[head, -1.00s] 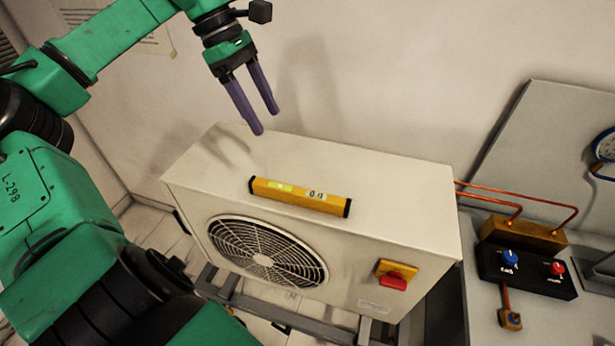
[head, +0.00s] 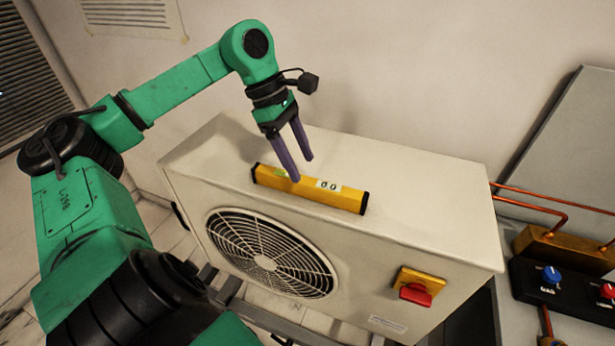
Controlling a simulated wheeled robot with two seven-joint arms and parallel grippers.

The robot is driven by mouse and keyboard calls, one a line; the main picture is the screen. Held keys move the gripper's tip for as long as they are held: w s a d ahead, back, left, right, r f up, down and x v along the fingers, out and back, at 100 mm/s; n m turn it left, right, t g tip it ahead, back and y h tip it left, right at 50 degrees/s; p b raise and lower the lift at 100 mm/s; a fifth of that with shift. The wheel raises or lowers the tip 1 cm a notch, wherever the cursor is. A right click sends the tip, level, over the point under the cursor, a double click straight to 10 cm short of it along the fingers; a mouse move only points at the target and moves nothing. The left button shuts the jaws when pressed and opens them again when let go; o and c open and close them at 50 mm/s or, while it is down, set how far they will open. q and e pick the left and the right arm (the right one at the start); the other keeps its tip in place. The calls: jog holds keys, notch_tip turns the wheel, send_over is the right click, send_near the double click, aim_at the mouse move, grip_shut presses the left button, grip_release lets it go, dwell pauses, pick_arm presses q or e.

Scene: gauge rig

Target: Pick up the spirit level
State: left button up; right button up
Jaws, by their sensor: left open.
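The spirit level (head: 337,196) is a yellow bar with black end caps and small vials. It lies flat on top of the white outdoor unit (head: 410,235), running along its length. My left gripper (head: 303,169) is open, with its two purple fingers pointing down at the left half of the level. One finger overlaps the level in the picture, near its greenish vial. I cannot tell whether the finger touches it. My right gripper is not in view.
The unit's front has a round fan grille (head: 265,262) and a red and yellow switch (head: 417,287). A wall stands close behind. At the right are copper pipes (head: 545,208) and a black box with blue and red knobs (head: 560,290). The unit's top is otherwise clear.

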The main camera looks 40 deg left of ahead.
aim_at(308, 180)
pick_arm(q)
jog(key=x, duration=0.6)
jog(key=shift+a+f+b, duration=0.1)
jog(key=shift+a+b, duration=0.2)
jog(key=shift+b, duration=0.1)
grip_shut()
